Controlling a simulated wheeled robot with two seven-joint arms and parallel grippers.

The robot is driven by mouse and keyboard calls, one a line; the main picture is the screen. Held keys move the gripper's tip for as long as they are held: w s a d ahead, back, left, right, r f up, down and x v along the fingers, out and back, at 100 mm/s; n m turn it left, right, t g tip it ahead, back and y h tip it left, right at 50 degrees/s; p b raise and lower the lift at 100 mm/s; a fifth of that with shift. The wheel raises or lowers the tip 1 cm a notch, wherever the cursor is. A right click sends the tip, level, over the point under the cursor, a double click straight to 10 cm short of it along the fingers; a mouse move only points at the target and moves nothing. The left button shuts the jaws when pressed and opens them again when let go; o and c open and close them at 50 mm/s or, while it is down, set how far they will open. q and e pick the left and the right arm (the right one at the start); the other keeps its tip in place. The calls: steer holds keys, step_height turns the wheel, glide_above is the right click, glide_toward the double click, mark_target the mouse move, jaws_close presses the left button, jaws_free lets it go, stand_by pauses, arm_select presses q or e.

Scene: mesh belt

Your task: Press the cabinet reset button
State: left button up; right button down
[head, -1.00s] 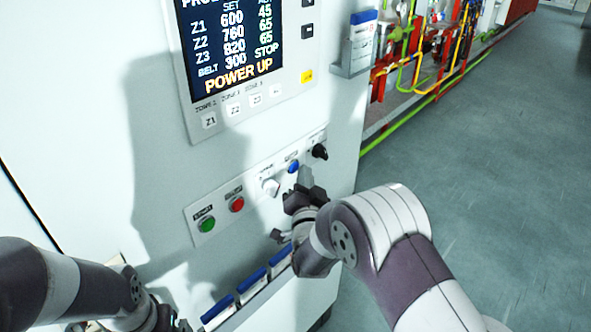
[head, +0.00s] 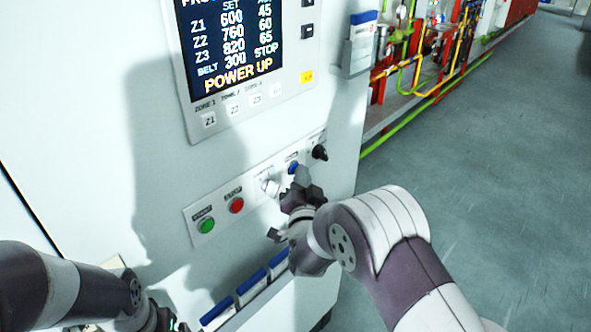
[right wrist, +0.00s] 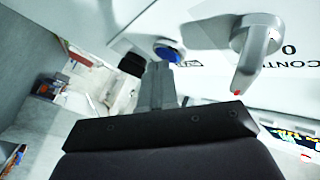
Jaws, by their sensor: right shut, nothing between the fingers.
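The blue button (head: 292,165) is on the control strip of the white cabinet, between a light grey selector knob (head: 269,185) and a black knob (head: 320,152). Its label is too small to read. My right gripper (head: 302,177) is shut and empty, its tips just below the blue button and partly covering it. In the right wrist view the blue button (right wrist: 169,52) shows just beyond the closed fingertips (right wrist: 160,68); I cannot tell whether they touch. My left gripper (head: 165,322) is at the bottom edge, mostly cut off, its jaws unclear.
A green button (head: 206,225) and a red button (head: 237,205) are further left on the strip. A display (head: 235,45) reading POWER UP is above. Blue-topped holders (head: 252,286) hang below. Coloured pipes (head: 420,70) stand at the right, beside open floor (head: 480,180).

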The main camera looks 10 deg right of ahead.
steer(key=shift+w+a, duration=0.1)
stand_by(0.5)
steer(key=shift+s+d, duration=0.55)
steer(key=shift+s, duration=0.1)
steer(key=shift+s+d+b, duration=0.15)
steer(key=shift+s+d, duration=0.6)
steer(key=shift+s, duration=0.25)
steer(key=shift+s+d+b, duration=0.15)
steer(key=shift+s+d, duration=0.6)
steer(key=shift+s, duration=0.25)
